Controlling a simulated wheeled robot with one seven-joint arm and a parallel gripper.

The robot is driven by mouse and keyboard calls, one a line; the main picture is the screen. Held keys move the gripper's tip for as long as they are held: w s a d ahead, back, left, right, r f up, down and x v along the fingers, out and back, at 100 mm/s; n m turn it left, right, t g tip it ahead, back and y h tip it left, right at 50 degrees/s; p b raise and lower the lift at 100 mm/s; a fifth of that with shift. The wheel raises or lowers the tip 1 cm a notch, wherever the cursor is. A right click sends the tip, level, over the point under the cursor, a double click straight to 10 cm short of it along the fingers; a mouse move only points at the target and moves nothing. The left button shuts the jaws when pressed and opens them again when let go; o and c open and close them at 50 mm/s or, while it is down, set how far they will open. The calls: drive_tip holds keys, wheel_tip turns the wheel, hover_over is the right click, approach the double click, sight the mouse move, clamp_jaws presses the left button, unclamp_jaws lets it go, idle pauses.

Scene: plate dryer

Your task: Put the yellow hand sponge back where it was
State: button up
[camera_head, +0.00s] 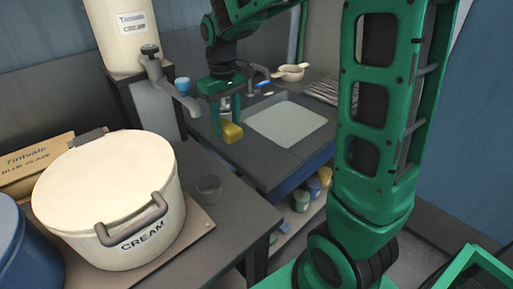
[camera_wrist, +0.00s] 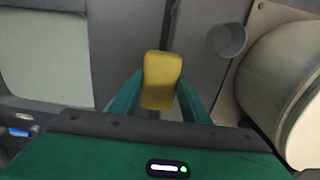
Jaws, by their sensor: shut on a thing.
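The yellow hand sponge (camera_head: 232,132) is a small yellow block. It also shows in the wrist view (camera_wrist: 162,78), between the two green fingers. My gripper (camera_head: 226,126) is shut on it and points downward. In the head view the sponge hangs by the near left corner of the pale recessed basin, over the edge of the dark counter. Whether it touches any surface cannot be told. In the wrist view my gripper (camera_wrist: 158,98) holds the sponge above the gap between the basin counter and the neighbouring table.
A cream lidded pot (camera_head: 110,200) and a small grey cup (camera_head: 209,187) stand on the near table. A pale basin (camera_head: 286,124) is set in the counter (camera_head: 262,160). A tap (camera_head: 170,82) juts out at the left. A white bowl (camera_head: 290,72) stands behind. Several jars sit below.

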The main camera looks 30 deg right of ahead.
drive_tip(key=s+d+f, duration=0.1)
drive_tip(key=d+f, duration=0.1)
drive_tip(key=d, duration=0.1)
drive_tip(key=s+d+f, duration=0.1)
drive_tip(key=d+f, duration=0.1)
drive_tip(key=d, duration=0.1)
drive_tip(key=s+d+f, duration=0.1)
drive_tip(key=d, duration=0.2)
drive_tip(key=shift+s+d+f, duration=0.15)
drive_tip(key=shift+d+f, duration=0.05)
drive_tip(key=shift+f, duration=2.3)
drive_tip(key=o, duration=1)
drive_tip(key=shift+o, duration=0.2)
wheel_tip(320, 180, up, 12)
drive_tip(key=s+d+f+m, duration=0.1)
drive_tip(key=s+m, duration=0.3)
drive_tip(key=s, duration=0.8)
drive_tip(key=s+d+f+m, duration=0.2)
drive_tip(key=s+d+m, duration=0.1)
drive_tip(key=s, duration=0.9)
drive_tip(key=shift+s+f+m, duration=0.15)
drive_tip(key=shift+s+m, duration=0.25)
drive_tip(key=shift+m, duration=0.4)
